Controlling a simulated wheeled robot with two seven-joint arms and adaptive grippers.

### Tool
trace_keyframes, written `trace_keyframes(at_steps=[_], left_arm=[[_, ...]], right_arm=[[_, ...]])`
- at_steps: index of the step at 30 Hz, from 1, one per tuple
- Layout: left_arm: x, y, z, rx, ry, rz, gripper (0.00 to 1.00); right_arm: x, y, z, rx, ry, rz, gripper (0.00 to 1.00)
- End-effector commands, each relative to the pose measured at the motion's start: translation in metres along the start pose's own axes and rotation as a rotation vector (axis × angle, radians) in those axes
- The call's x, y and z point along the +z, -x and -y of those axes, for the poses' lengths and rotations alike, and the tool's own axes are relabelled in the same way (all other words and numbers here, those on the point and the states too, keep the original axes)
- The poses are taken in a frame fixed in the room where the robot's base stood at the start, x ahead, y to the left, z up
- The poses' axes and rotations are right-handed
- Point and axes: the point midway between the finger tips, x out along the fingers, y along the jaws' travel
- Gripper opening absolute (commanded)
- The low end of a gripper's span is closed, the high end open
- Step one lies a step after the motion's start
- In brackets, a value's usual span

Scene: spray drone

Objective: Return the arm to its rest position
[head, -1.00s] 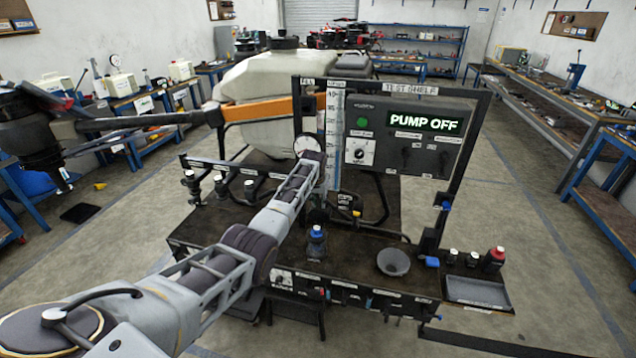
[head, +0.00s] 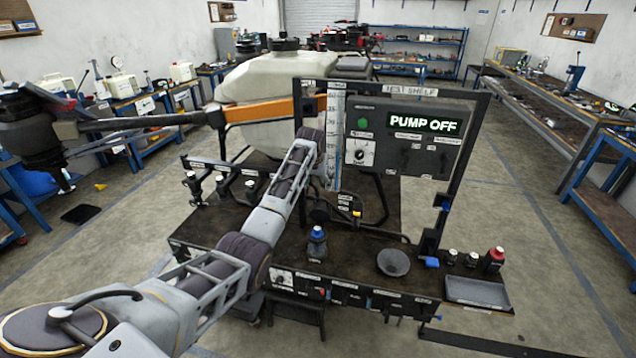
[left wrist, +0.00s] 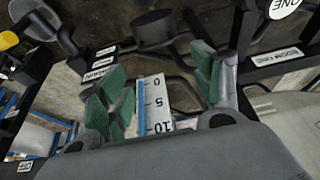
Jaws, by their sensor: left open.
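My left arm (head: 225,270) reaches from the lower left of the head view up to the test shelf. Its far end stands in front of the scale strip. In the head view the left fingers are not clearly seen behind the arm. In the left wrist view my left gripper (left wrist: 158,88) is open, with its green-padded fingers spread and nothing held between them. The numbered scale strip (left wrist: 154,105) shows in the gap behind the fingers; it also stands upright in the head view (head: 336,130). My right gripper is not in view.
The test shelf panel (head: 405,140) reads PUMP OFF. A white tank (head: 265,90) is behind. Open floor lies at the right.

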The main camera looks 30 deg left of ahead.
Motion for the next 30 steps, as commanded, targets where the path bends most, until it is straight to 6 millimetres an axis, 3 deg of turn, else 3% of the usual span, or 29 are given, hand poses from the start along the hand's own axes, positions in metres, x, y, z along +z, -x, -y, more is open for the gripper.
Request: trace_keyframes(at_steps=[22, 30], left_arm=[[0.002, 0.003, -0.001, 0.001, 0.0, 0.002, 0.66], [0.021, -0.009, -0.005, -0.007, -0.023, 0.006, 0.66]], right_arm=[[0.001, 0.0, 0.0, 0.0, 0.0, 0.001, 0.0], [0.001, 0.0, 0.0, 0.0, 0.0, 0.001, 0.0]])
